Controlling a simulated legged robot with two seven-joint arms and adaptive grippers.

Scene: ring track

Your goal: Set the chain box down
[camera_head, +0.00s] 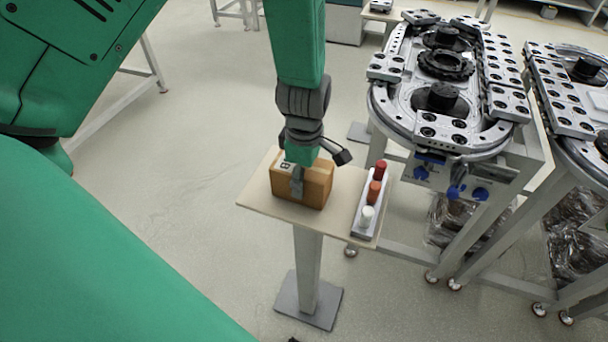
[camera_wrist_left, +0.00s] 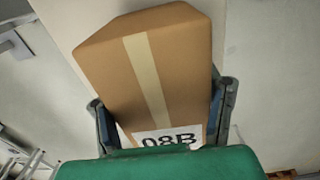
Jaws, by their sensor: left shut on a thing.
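The chain box (camera_head: 315,187) is a brown carton with a pale tape strip. It is at the small wooden-topped stand (camera_head: 262,195), over the left part of its top. I cannot tell for certain whether its bottom touches the top. My left gripper (camera_head: 297,182) comes down from above and is shut on the box. In the left wrist view the box (camera_wrist_left: 160,65) sits between the two fingers, its label reading 08B, partly hidden by my green wrist. My right gripper is not in view.
A tray (camera_head: 369,215) with red, orange and white bottles stands on the right side of the stand's top. The ring track machine (camera_head: 440,85) is just behind and right of the stand. Open floor (camera_head: 180,190) lies to the left.

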